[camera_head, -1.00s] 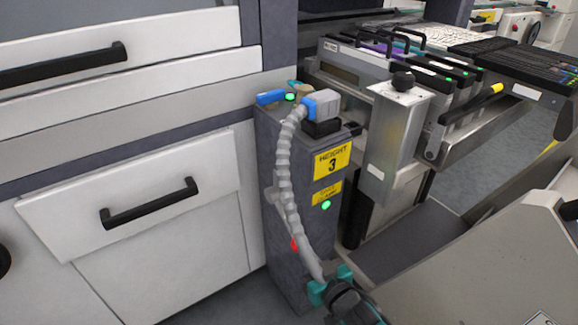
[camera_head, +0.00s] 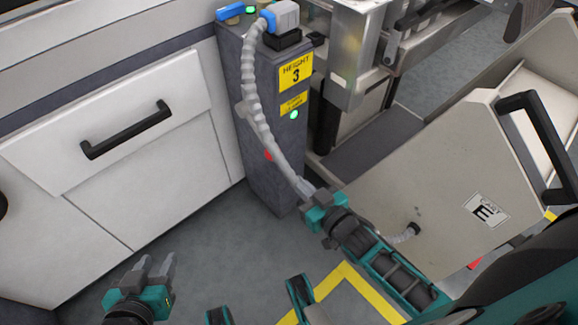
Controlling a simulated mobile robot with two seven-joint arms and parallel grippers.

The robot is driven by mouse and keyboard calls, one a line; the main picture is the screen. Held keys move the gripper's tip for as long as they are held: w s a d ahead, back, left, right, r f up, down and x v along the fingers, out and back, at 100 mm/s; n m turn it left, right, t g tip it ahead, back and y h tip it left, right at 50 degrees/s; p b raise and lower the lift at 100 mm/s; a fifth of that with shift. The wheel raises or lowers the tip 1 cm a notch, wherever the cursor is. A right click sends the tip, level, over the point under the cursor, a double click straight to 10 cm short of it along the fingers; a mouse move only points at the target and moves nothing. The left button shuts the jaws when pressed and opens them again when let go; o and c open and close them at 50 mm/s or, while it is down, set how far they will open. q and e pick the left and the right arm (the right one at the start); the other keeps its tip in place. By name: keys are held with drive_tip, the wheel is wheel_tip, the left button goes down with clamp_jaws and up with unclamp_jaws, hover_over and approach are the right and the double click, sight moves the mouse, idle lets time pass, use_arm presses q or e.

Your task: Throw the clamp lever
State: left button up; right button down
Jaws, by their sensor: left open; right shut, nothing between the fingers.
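A grey metal lever arm (camera_head: 394,42) shows on the side of the feeder bank at the top of the view. I take it for the clamp lever; its upper end and yellow grip are out of view. My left gripper (camera_head: 156,264) is open and empty above the floor at lower left, well away from the lever. My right gripper (camera_head: 301,186) is shut with its fingers overlapping the ribbed grey hose (camera_head: 256,105). I cannot tell whether they touch it. It is below and left of the lever.
The grey post (camera_head: 247,95) has a yellow HEIGHT 3 label and a lit green lamp (camera_head: 293,115). A beige trolley (camera_head: 440,170) marked E, with a black handle (camera_head: 540,140), stands at right. White drawers (camera_head: 120,110) fill the left. Floor between is clear.

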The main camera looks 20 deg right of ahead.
use_arm(q)
drive_tip(key=shift+w+r, duration=0.15)
drive_tip(key=shift+r, duration=0.4)
use_arm(e)
drive_tip(key=v, duration=0.3)
use_arm(q)
drive_tip(key=shift+w+r, duration=0.1)
drive_tip(key=shift+w, duration=0.05)
use_arm(e)
drive_tip(key=shift+f, duration=0.1)
use_arm(q)
drive_tip(key=shift+d, duration=0.1)
use_arm(e)
drive_tip(key=s+a+r+g, duration=0.4)
drive_tip(key=s+r+g, duration=0.1)
drive_tip(key=s, duration=0.1)
use_arm(q)
drive_tip(key=s+a+r+y+p, duration=0.1)
drive_tip(key=s+a+r+p, duration=0.1)
drive_tip(key=r+p, duration=0.7)
drive_tip(key=a+p, duration=0.1)
drive_tip(key=p, duration=0.4)
use_arm(e)
drive_tip(key=s+d+r+h, duration=0.1)
drive_tip(key=d+r, duration=0.2)
drive_tip(key=r, duration=0.6)
drive_tip(key=shift+h, duration=0.4)
